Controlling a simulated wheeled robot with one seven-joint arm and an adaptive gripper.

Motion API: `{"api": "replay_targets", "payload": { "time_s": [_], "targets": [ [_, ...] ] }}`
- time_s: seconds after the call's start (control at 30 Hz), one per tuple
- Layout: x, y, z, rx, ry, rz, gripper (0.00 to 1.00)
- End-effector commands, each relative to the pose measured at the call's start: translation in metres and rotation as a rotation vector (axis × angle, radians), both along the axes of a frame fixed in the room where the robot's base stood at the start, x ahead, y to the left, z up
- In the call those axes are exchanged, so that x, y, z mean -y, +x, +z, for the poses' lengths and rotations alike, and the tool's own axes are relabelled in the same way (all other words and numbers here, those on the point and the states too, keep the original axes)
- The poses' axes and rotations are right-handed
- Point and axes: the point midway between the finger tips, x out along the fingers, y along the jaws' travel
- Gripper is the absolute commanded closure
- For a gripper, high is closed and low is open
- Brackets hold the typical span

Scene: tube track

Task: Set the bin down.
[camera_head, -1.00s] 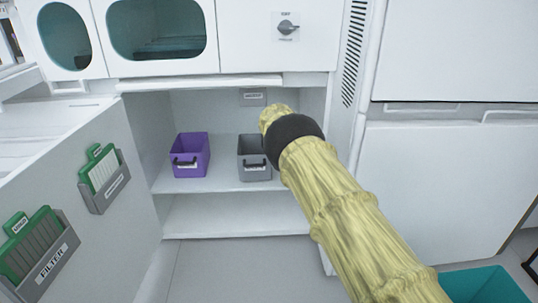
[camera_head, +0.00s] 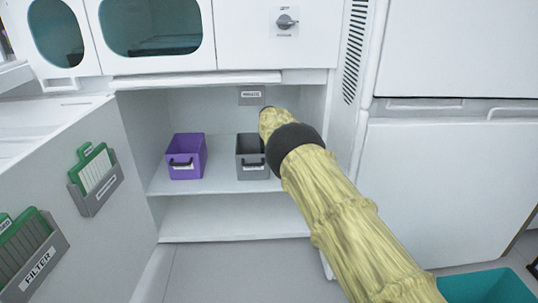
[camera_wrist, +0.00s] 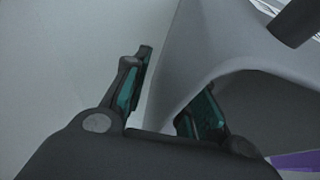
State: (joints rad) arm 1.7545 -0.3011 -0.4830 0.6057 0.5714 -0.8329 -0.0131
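The grey bin (camera_head: 251,171) stands upright on the upper shelf of the open cupboard, with a dark handle and a label on its front. My arm covers its right part. In the wrist view the bin's grey wall (camera_wrist: 230,45) fills the right side. My gripper (camera_wrist: 168,88) is at the bin, its two teal-padded fingers apart. The left finger is outside the wall with a visible gap. The right finger is partly hidden behind the rim. In the head view my fingers are hidden behind my arm.
A purple bin (camera_head: 188,172) stands to the left on the same shelf (camera_head: 221,184). The lower shelf (camera_head: 235,222) is empty. An open door with green-filled filter holders (camera_head: 96,181) is at left. A white cabinet (camera_head: 440,190) is at right, a teal container (camera_head: 485,287) at lower right.

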Motion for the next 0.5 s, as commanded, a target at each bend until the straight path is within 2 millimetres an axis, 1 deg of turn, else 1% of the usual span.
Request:
{"api": "replay_targets", "payload": {
  "time_s": [0.4,0.43,0.5],
  "targets": [
    [0.001,0.0,-0.007,0.0,-0.001,-0.001,0.73],
    [0.001,-0.001,0.003,0.001,0.0,-0.002,0.73],
    [0.002,-0.003,0.009,0.0,0.0,-0.002,0.73]
  ]
}}
